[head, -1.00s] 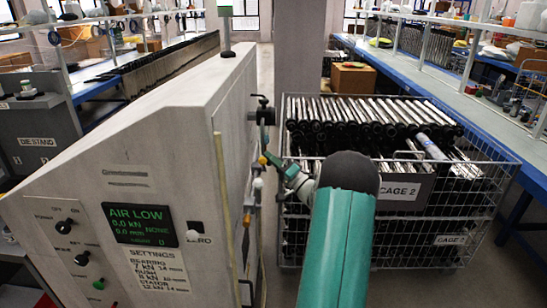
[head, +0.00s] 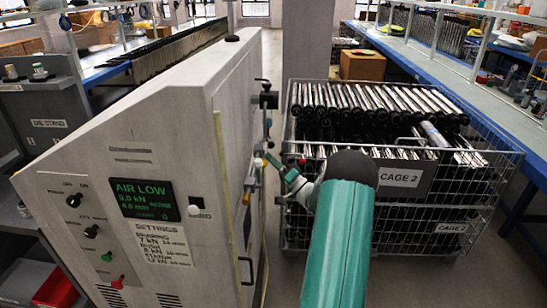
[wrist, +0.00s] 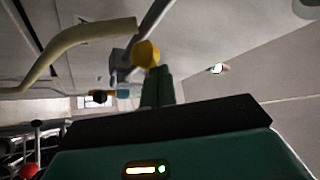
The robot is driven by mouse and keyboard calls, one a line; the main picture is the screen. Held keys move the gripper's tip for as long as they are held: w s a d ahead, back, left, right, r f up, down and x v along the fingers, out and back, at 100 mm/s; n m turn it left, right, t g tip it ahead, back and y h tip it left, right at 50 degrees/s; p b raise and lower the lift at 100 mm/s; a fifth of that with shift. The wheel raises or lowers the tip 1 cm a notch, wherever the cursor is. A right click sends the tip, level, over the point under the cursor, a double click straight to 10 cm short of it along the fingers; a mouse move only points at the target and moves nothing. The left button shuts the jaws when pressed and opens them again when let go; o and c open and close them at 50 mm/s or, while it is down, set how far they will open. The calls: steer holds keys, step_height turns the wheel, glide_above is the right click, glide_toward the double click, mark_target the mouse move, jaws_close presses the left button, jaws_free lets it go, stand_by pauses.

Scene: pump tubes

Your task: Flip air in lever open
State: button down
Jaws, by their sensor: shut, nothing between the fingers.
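The grey cabinet (head: 150,130) has a cluster of small fittings on its right side. A black valve-like fitting (head: 266,100) is at the top, with a small blue part (head: 268,123) below it. In the wrist view, a yellow knob (wrist: 146,53) on a grey stem is right at the tip of my shut green fingers (wrist: 158,88). I cannot tell whether they touch. No label shows which part is the air in lever. My arm hides part of the area right of the cabinet.
The cabinet display (head: 146,199) reads AIR LOW. A pale curved tube (wrist: 75,45) is left of the fingers in the wrist view. A wire cage of metal tubes (head: 400,215) stands close on the right. Benches line both sides.

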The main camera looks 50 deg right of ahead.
steer(key=shift+f, duration=0.35)
stand_by(0.3)
step_height(320, 180, up, 4)
steer(key=s+d, duration=0.1)
steer(key=s+d+f, duration=0.4)
steer(key=s+f, duration=0.2)
steer(key=f, duration=0.1)
steer(key=shift+s+d, duration=0.15)
steer(key=shift+d, duration=0.1)
steer(key=shift+s, duration=0.1)
stand_by(0.6)
